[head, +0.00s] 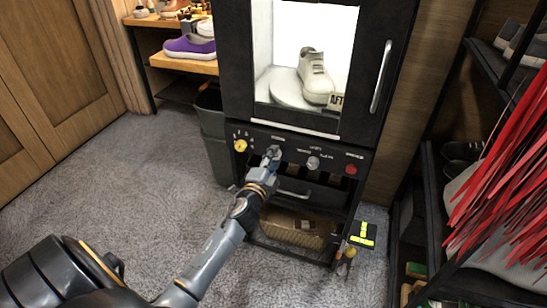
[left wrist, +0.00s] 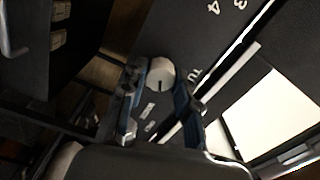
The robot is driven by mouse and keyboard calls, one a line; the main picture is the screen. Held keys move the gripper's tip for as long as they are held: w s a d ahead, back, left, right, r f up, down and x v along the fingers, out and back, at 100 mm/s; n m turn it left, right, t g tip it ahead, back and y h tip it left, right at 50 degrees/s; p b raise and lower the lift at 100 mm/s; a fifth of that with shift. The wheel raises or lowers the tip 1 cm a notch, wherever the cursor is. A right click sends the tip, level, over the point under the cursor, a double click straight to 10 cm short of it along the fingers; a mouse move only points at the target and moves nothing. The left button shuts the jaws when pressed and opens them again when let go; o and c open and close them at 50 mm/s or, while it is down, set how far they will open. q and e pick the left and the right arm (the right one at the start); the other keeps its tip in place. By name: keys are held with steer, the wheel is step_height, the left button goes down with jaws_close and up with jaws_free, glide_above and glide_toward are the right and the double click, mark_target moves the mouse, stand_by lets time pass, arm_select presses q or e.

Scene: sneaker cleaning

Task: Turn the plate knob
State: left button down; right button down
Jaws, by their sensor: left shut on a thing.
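A dark cabinet (head: 236,60) has a row of controls on its front panel. My left gripper (head: 273,153) is at the second control from the left and covers it in the head view. In the left wrist view a pale round knob (left wrist: 160,72) sits between the two blue fingers of my left gripper (left wrist: 160,90), which is shut on it. Lettering starting with "TU" shows near this knob. Inside the lit window, a white shoe (head: 314,75) stands on or beside a round white plate (head: 290,90). My right gripper is not in view.
A yellow knob (head: 240,146) is left of my gripper; a silver knob (head: 313,163) and red button (head: 351,170) are to its right. A drawer handle (head: 293,193) is below. A dark bin (head: 213,140) stands left; red strips (head: 505,180) hang over the right rack.

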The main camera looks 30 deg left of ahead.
arm_select(q)
steer(key=shift+m, duration=2.5)
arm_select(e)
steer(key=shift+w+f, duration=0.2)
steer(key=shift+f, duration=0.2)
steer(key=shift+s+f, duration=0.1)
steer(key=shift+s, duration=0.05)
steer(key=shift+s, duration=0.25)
arm_select(q)
steer(key=c, duration=1)
jaws_free()
steer(key=shift+s+d, duration=0.1)
steer(key=shift+s, duration=0.05)
steer(key=v, duration=1.1)
steer(key=shift+s+f, duration=0.1)
steer(key=shift+s, duration=0.25)
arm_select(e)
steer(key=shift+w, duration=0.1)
